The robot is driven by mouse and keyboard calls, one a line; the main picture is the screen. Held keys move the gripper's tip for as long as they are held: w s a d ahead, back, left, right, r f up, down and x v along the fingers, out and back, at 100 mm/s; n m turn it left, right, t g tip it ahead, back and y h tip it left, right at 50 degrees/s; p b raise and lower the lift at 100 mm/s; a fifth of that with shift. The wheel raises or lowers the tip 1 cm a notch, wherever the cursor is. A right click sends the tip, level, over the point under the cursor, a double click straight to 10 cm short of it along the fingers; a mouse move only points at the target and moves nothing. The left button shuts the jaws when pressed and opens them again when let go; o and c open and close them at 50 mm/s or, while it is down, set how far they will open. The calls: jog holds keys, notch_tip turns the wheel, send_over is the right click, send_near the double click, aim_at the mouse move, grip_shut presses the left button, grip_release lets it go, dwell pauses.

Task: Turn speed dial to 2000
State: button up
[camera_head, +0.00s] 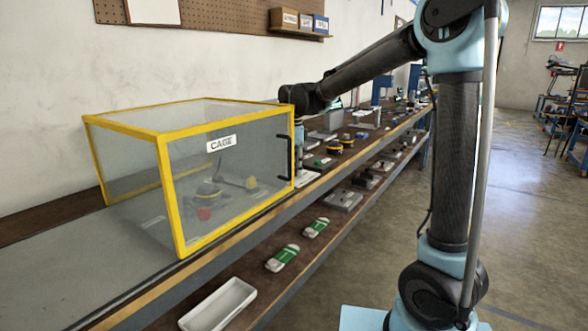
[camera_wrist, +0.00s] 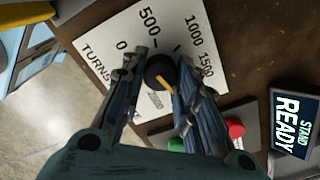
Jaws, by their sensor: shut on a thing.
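The speed dial (camera_wrist: 158,71) is a round black knob with a yellow pointer, in the wrist view. The yellow pointer shows between the fingers, towards the right finger. In the head view my gripper (camera_head: 298,150) is partly hidden behind the cage's right edge, and the dial cannot be made out.
By the dial are a red button (camera_wrist: 236,128), a green button (camera_wrist: 176,145) and a screen reading STAND READY (camera_wrist: 292,123). Several small items lie along the bench beyond.

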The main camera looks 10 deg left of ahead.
jog(key=shift+w+a, duration=0.1)
jog(key=o, duration=1.1)
notch_tip(320, 180, up, 12)
jog(key=shift+f, duration=0.1)
